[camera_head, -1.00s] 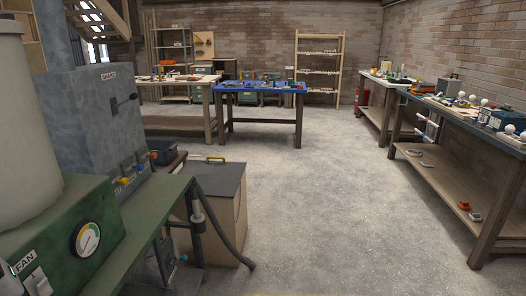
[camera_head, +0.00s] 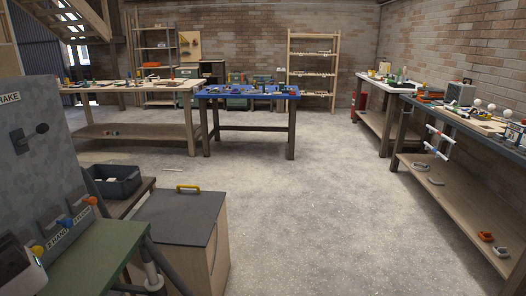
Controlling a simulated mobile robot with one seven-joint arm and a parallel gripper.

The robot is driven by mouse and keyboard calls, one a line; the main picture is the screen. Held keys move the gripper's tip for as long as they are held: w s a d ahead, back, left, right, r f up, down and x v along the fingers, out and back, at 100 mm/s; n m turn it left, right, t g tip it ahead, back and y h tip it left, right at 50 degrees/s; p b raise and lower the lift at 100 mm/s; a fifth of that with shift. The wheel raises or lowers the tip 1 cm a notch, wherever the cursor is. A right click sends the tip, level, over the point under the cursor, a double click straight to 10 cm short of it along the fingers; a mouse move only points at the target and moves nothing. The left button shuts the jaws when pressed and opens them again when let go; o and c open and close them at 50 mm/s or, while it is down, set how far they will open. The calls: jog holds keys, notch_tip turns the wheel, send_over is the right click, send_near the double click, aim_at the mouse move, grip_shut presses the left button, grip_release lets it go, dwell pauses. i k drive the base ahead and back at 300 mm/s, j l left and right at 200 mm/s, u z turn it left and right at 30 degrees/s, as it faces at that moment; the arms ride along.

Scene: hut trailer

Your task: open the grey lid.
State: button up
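A dark grey flat lid (camera_head: 180,216) with a yellow handle (camera_head: 188,187) lies shut on a pale wooden box (camera_head: 208,262) at the lower left of the head view. The handle stands up near the lid's far edge. The box's inside is hidden.
A green machine table (camera_head: 95,262) with a grey cabinet (camera_head: 40,140) stands close at the left, beside the box. A dark bin (camera_head: 115,181) sits behind the box. A blue workbench (camera_head: 248,93) stands farther back, and a long bench (camera_head: 455,180) lines the right. The middle floor is clear.

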aim_at(176, 217)
jog(key=i, duration=1.3)
jog(key=i+l+u, duration=0.1)
jog(key=i+u, duration=0.3)
jog(key=i+l+u, duration=0.2)
jog(key=i+u, duration=0.15)
jog(key=i, duration=0.15)
jog(key=i+l+u, duration=0.8)
